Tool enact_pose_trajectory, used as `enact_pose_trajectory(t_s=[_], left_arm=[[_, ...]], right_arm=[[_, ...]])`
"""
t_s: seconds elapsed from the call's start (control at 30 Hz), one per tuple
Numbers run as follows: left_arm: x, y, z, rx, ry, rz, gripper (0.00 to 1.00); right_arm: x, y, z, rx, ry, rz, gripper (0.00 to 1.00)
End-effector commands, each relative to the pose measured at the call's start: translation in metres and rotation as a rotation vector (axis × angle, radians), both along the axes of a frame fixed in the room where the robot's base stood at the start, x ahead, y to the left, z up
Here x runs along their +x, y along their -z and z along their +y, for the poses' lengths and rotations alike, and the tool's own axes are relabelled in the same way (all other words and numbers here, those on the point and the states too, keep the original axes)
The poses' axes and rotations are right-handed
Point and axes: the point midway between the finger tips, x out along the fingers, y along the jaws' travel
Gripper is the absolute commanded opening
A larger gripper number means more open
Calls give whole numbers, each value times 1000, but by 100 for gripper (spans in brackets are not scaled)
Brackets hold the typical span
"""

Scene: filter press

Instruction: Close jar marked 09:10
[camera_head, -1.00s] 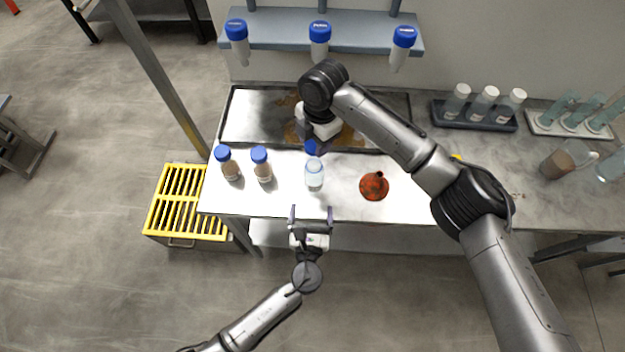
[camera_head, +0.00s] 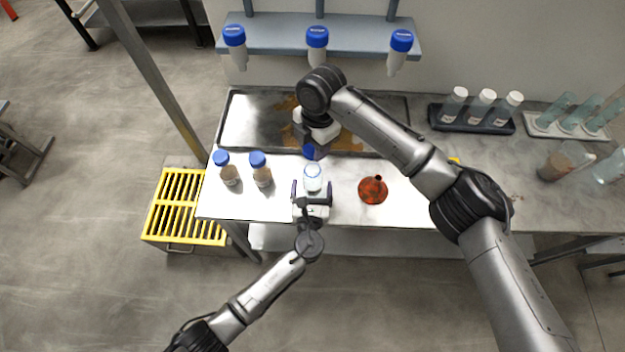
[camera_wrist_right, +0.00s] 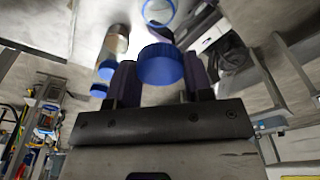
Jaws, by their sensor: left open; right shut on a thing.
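An open, clear jar (camera_head: 313,180) stands upright near the front edge of the table; any marking on it is too small to read. Its round open mouth (camera_wrist_right: 158,10) shows at the top of the right wrist view. My right gripper (camera_head: 309,148) is shut on a blue lid (camera_wrist_right: 160,64), which it holds above and just behind the jar. The lid (camera_head: 309,153) is apart from the jar's mouth. My left gripper (camera_head: 312,188) is open, at the front of the jar, with one finger to each side. I cannot tell whether its fingers touch the jar.
Two brown-filled jars with blue lids (camera_head: 228,175) (camera_head: 261,170) stand to the left. An orange-red funnel (camera_head: 373,189) lies to the right. A stained metal tray (camera_head: 250,120) is behind. Blue-capped tubes hang from a shelf (camera_head: 275,35). A yellow-grated crate (camera_head: 180,210) stands on the floor left.

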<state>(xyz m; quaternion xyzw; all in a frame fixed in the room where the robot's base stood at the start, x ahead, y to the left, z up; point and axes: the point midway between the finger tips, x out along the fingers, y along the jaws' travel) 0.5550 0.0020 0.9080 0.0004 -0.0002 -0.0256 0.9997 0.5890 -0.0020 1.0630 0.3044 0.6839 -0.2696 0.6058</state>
Motion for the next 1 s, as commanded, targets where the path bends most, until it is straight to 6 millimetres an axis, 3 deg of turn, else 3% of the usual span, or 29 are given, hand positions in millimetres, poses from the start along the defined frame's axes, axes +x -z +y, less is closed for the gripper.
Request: enact_pose_trajectory(t_s=[0.3,0.77,1.0], left_arm=[[30,0,-1,0,-1,0,89],[35,0,-2,-1,0,0,89],[35,0,-2,-1,-1,0,66]], right_arm=[[0,0,0,0,0,0,25],[0,0,0,0,0,0,25],[0,0,0,0,0,0,25]])
